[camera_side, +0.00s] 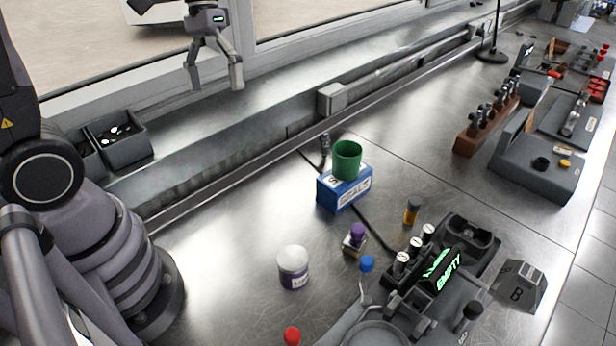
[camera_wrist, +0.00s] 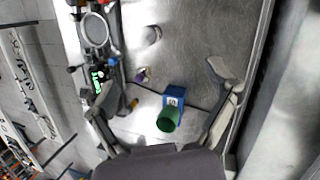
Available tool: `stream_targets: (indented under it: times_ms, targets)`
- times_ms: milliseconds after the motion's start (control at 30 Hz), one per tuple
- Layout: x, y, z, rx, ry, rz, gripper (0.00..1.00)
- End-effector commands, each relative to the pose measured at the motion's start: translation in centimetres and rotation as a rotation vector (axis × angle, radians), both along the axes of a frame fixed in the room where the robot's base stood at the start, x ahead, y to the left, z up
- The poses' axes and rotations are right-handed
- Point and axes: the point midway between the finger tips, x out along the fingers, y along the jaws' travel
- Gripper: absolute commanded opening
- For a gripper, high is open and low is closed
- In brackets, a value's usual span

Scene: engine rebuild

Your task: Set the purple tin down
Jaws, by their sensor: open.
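A white tin with a purple label band (camera_side: 293,267) stands upright on the metal bench in the side view, left of the small purple-capped bottle. In the wrist view the tin (camera_wrist: 152,36) shows near the top, pale and partly washed out by glare. My gripper (camera_side: 215,84) hangs high at the upper left of the side view, its fingers spread and nothing between them. It is far above and away from the tin. In the wrist view my gripper's fingers (camera_wrist: 158,92) are wide apart at either side.
A green cup (camera_side: 347,160) sits on a blue box (camera_side: 344,190) behind the tin. Bench left of the tin is clear.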

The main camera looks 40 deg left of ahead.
Motion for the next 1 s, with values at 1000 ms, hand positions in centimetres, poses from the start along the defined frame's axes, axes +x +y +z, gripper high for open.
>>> stream_targets:
  times_ms: [1000]
  targets:
    - [-9.4, 4.2, 6.6, 0.33, -0.697, -0.149, 0.86]
